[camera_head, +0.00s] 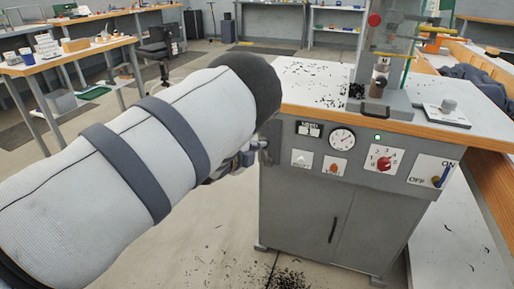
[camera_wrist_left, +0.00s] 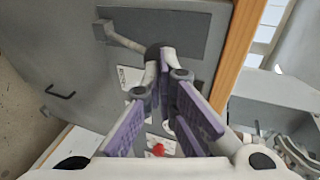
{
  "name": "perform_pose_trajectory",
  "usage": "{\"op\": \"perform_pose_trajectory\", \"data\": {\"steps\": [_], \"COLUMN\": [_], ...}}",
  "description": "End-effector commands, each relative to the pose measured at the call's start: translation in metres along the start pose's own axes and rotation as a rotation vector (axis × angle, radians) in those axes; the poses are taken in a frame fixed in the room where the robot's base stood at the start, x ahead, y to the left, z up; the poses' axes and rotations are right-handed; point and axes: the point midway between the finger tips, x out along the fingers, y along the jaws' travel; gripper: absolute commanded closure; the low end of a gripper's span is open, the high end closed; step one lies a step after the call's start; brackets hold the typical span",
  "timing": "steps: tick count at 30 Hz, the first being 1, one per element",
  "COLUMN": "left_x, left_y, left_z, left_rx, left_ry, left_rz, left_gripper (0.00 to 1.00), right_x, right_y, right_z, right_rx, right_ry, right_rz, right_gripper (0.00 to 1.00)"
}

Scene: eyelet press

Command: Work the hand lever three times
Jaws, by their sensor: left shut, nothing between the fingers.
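In the left wrist view, a grey lever (camera_wrist_left: 125,40) sticks out from a dark plate (camera_wrist_left: 190,28) on the grey cabinet. Its dark end (camera_wrist_left: 155,52) lies right at my fingertips; I cannot tell whether they touch. My left gripper (camera_wrist_left: 166,66) has purple-padded fingers closed together at the tips, with nothing between them. In the head view, my left gripper (camera_head: 257,149) shows partly behind my white forearm, beside the cabinet's left front edge. The lever cannot be made out there. My right gripper is out of view.
The cabinet (camera_head: 325,215) carries a gauge (camera_head: 342,139), a red dial (camera_head: 384,163) and a blue ON/OFF switch (camera_head: 441,178). A press (camera_head: 379,82) with a clear guard stands on its white top, among dark scraps. Open floor lies left of the cabinet.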

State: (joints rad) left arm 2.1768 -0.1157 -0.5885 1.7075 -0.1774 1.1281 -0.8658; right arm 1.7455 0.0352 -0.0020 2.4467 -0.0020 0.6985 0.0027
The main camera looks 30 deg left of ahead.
Motion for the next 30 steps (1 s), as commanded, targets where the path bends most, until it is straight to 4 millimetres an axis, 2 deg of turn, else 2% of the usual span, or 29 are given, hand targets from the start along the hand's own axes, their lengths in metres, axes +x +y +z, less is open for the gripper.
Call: {"op": "perform_pose_trajectory", "data": {"steps": [10,19,30], "left_x": [0.002,0.033,0.029], "left_y": [-0.002,-0.035,-0.039], "left_z": [0.000,0.005,0.004], "left_rx": [0.000,0.001,0.000], "left_ry": [0.000,0.000,0.000], "left_rz": [-0.001,-0.002,-0.001], "left_gripper": [1.00,1.00,1.00], "right_x": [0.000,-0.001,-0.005], "right_y": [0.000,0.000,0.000], "right_z": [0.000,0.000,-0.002], "right_rx": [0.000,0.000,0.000], "right_ry": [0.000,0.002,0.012], "right_rz": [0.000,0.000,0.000], "right_gripper": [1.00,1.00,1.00]}}
